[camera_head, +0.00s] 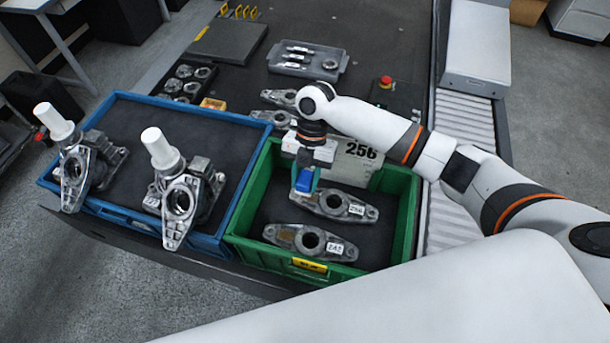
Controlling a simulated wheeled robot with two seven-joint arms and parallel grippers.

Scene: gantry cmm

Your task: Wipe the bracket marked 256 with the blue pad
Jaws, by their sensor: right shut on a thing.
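My right gripper (306,165) reaches in from the right over the green crate (408,215), pointing down. It is shut on the blue pad (304,181), which hangs at the left part of a grey metal bracket (330,206). I cannot tell whether the pad touches the metal. This bracket lies flat in the crate, and its small white label seems to read 256. Nearer the front of the crate lies a second bracket (311,242) labelled 242. A white card (358,158) marked 256 stands at the crate's back, partly hidden by my gripper. My left gripper is not in view.
A blue tray (105,212) on the left holds two metal castings with white cylinders (160,148) sticking up. Behind are more brackets (279,98), a grey tray of parts (307,62) and a red button (386,81). A roller conveyor (467,118) runs at right.

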